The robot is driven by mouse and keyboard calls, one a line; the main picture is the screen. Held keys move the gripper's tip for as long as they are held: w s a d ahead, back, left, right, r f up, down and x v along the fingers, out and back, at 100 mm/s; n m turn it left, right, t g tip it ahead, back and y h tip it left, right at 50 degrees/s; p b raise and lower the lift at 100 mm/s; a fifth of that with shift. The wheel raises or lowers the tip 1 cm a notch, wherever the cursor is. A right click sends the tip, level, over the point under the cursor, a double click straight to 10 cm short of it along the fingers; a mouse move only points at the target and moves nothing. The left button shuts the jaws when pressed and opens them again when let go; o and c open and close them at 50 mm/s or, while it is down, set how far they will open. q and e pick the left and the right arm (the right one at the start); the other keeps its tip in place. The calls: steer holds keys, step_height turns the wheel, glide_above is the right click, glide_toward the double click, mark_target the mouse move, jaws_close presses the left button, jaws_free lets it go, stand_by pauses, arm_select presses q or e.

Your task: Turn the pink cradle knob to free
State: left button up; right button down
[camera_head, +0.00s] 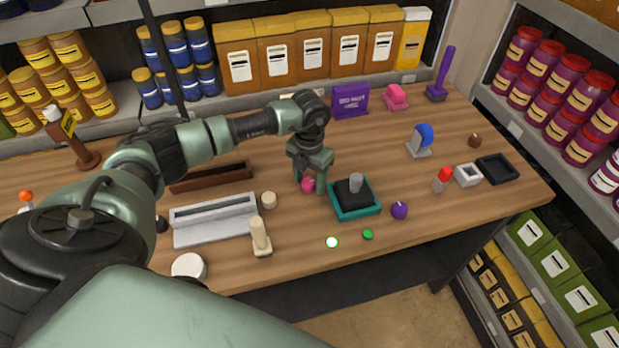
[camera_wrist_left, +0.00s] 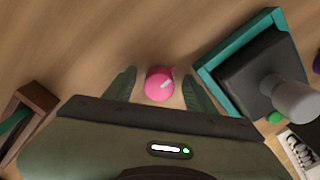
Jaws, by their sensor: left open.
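The pink knob (camera_head: 308,185) sits on the wooden table, left of a teal-rimmed tray. In the left wrist view the pink knob (camera_wrist_left: 159,84) is round with a white mark and a small pointer towards its upper right. My left gripper (camera_head: 311,184) points down over the knob, which lies between its fingers. In the left wrist view the fingers of my left gripper (camera_wrist_left: 160,92) stand on both sides of the knob with gaps, so it is open. My right gripper is not in view.
A teal tray (camera_head: 357,213) with a black block and grey post (camera_head: 355,181) stands close right of the knob. A beige cylinder (camera_head: 269,199) and a grey trough (camera_head: 213,235) are to the left.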

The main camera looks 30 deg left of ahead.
arm_select(q)
steer(key=shift+s, duration=0.15)
steer(key=shift+r, duration=0.1)
steer(key=c, duration=0.4)
jaws_close()
steer(key=shift+n, duration=0.3)
steer(key=n+b, duration=0.1)
steer(key=n, duration=0.2)
steer(key=shift+n, duration=0.3)
steer(key=n, duration=0.3)
steer(key=shift+a+n+b, duration=0.1)
steer(key=shift+n+b, duration=0.2)
steer(key=shift+b, duration=0.1)
steer(key=n, duration=1)
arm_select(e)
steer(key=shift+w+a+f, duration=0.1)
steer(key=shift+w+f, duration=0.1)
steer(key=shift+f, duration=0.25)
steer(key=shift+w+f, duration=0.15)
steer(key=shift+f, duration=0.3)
arm_select(q)
steer(key=shift+a, duration=0.1)
